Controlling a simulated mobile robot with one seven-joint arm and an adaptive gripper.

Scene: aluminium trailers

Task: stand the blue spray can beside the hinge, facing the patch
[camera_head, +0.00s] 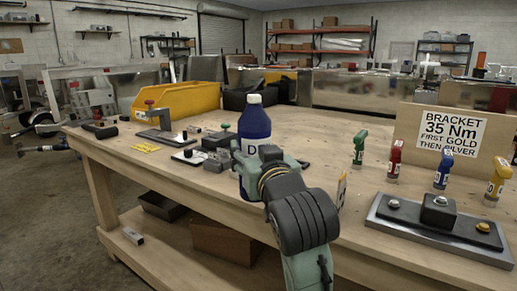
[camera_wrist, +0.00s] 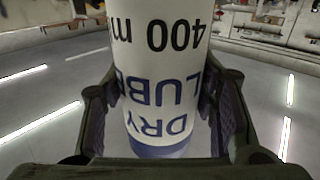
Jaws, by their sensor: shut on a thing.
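The blue spray can (camera_head: 254,121) has a white cap and stands upright in front of the bench in the head view, partly hidden by my arm. In the wrist view its white label (camera_wrist: 165,60) reads DRY LUBE, 400 m, with a blue band beside the lettering. My gripper (camera_wrist: 162,105) is shut on the can, one finger on each side. In the head view my wrist hides the fingers, and I cannot tell whether the can touches the bench. I cannot pick out the hinge or the patch for certain among the small metal parts (camera_head: 203,157) left of the can.
The wooden bench (camera_head: 310,140) has free room behind the can. A yellow bin (camera_head: 180,100) and a clamp (camera_head: 155,125) stand left. Small green (camera_head: 359,148), red (camera_head: 395,158), blue (camera_head: 443,168) and yellow (camera_head: 497,180) bottles stand right, near a bolted plate (camera_head: 400,215) and a sign (camera_head: 450,135).

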